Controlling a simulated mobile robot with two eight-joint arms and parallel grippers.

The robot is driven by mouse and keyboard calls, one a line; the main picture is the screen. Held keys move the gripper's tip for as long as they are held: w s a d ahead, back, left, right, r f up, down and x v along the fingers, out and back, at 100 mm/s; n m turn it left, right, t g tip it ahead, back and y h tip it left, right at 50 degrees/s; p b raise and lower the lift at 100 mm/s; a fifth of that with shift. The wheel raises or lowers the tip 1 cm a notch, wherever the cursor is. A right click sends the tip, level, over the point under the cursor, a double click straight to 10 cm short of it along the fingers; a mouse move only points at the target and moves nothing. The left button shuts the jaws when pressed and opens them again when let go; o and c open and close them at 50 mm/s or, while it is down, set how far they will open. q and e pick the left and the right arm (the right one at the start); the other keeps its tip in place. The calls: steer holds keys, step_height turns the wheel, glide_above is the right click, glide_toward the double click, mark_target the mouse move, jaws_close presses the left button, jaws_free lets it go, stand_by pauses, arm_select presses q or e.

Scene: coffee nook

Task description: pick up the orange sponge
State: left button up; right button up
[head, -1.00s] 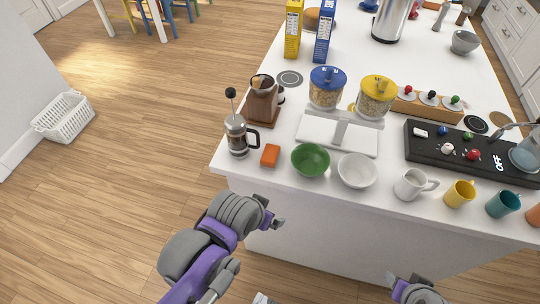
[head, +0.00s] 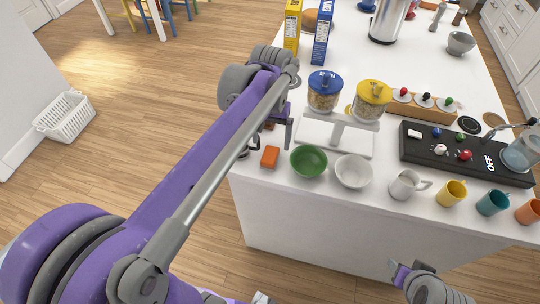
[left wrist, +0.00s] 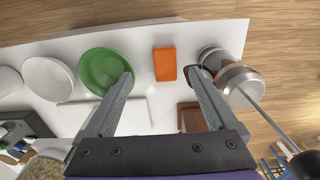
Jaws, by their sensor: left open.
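The orange sponge (head: 270,157) lies flat on the white counter near its front left corner, just left of the green bowl (head: 308,161). In the left wrist view the sponge (left wrist: 165,64) shows beyond and between the two fingers, not touched by them. My left gripper (head: 282,136) is open and empty above the counter, behind the sponge in the head view; its fingers also show in the left wrist view (left wrist: 158,95). My right gripper (head: 397,270) is low in front of the counter, away from the sponge; its jaws are too small to judge.
A white bowl (head: 353,171), a white pitcher (head: 405,185) and cups line the front edge. A two-jar dispenser (head: 335,135) stands behind.

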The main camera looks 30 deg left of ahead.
arm_select(q)
glide_above(268, 159)
steer(key=f, duration=0.2)
steer(key=d+f, duration=0.1)
steer(key=f, duration=0.1)
steer(key=shift+s+f, duration=0.15)
steer(key=shift+f, duration=0.2)
steer(key=f, duration=0.3)
steer(key=a+f, duration=0.1)
steer(key=f, duration=0.1)
steer(key=shift+f, duration=0.15)
steer(key=shift+d, duration=0.1)
jaws_close()
step_height(268, 159, up, 18)
steer(key=p, duration=0.1)
stand_by(0.3)
